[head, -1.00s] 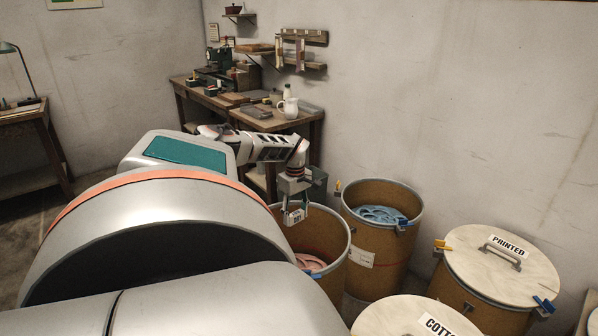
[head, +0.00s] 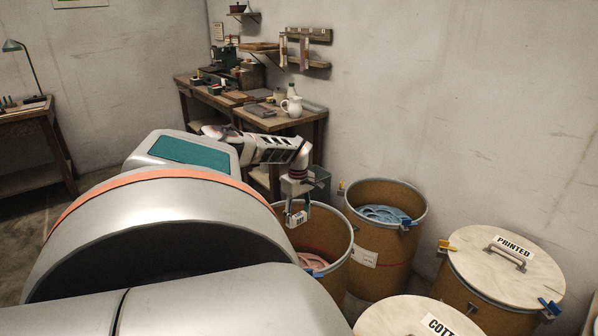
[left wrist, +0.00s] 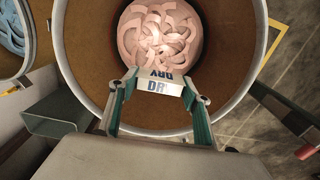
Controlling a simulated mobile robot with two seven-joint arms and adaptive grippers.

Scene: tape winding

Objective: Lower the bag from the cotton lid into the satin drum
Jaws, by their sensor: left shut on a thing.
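My left gripper (head: 297,208) is shut on a small white bag (head: 298,219) marked with blue letters. In the left wrist view the gripper (left wrist: 159,102) has a finger at each side of the bag (left wrist: 160,84), which reads "DRY" in part. The bag hangs at the mouth of a brown drum (head: 338,280) with a metal rim. Pink ribbon coils lie deep inside this drum; the pink coils (left wrist: 160,35) show beyond the bag in the left wrist view. The cotton lid (head: 395,318) is pale and partly cut off at the bottom. My right gripper is not in view.
A drum with blue coils (head: 384,214) stands just behind and right. A closed drum with a "PRINTED" lid (head: 480,268) and coloured clips stands at the right. A workbench (head: 262,118) with tools and a white jug is at the back by the wall.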

